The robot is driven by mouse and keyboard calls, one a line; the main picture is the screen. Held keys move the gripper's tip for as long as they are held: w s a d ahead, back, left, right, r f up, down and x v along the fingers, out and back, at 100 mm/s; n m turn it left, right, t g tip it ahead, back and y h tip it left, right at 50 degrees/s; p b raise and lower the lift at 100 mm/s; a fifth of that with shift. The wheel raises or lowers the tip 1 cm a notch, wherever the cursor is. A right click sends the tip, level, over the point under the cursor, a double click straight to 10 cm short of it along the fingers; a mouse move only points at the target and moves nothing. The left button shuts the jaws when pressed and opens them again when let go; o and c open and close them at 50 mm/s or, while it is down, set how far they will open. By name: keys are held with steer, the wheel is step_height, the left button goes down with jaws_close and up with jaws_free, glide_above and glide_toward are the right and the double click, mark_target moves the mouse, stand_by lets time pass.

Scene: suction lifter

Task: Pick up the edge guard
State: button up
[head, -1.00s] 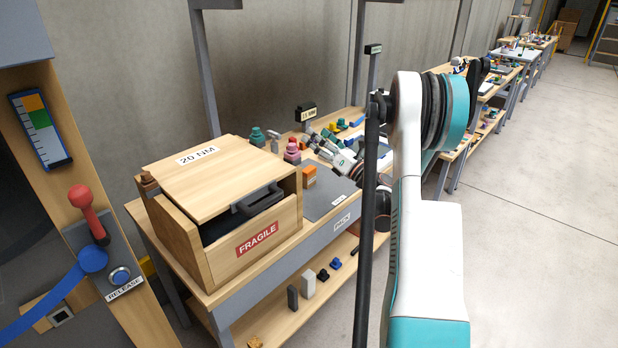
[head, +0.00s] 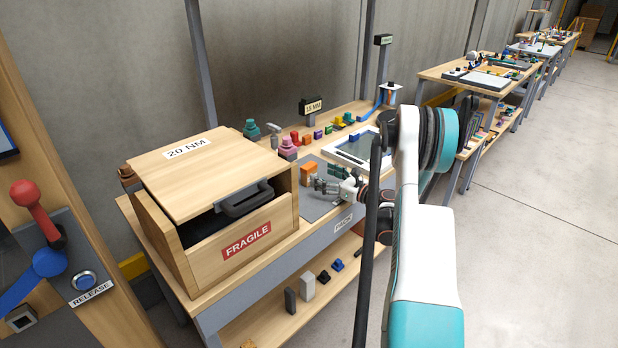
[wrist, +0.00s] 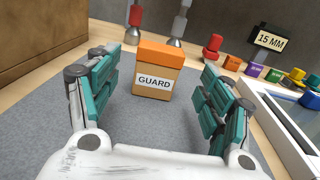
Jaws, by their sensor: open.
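The edge guard (wrist: 154,76) is a small upright block with an orange top, a tan body and a white "GUARD" label. It stands on the grey mat (wrist: 60,110) ahead of my gripper (wrist: 158,84). In the wrist view it sits centred between the two teal-padded fingers, which are spread apart with visible space on both sides. In the head view the guard (head: 308,168) shows as a small orange block right of the wooden box, with my gripper (head: 322,178) close beside it. I cannot tell exactly how far the fingertips reach around it.
A wooden box marked FRAGILE (head: 270,254) stands close left. Bottles and colored blocks line the back, near a "15 MM" sign (head: 312,106). A white-framed tray (head: 352,146) lies to the right. The grey mat around the guard is mostly clear.

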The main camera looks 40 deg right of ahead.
mark_target(312, 169)
steer(key=shift+w+a+r+b, duration=0.15)
steer(key=shift+w+b, duration=0.3)
steer(key=shift+w, duration=0.75)
steer(key=shift+w+a+f+b, duration=0.1)
steer(key=shift+w+a+b, duration=0.25)
steer(key=shift+w, duration=0.8)
steer(key=shift+w+a+r+b, duration=0.1)
steer(key=shift+w+b, duration=0.4)
steer(key=shift+w, duration=0.7)
steer(key=shift+r, duration=0.1)
steer(key=c, duration=1.1)
